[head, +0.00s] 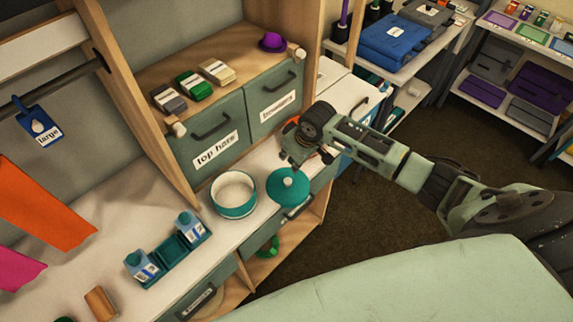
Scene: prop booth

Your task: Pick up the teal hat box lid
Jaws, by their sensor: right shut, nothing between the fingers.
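The teal hat box lid (281,194), round with a small pale knob on top, lies on the white counter near its front edge. The open teal hat box (233,209), pale inside, stands just left of it. My right gripper (290,164) is shut and empty, just behind and above the lid's knob. I cannot tell whether it touches the lid. My left gripper is not in view.
A reddish object (291,124) is partly hidden behind my right gripper. Drawers labelled "top hats" (214,153) and "bowlers" (277,105) are behind the counter.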

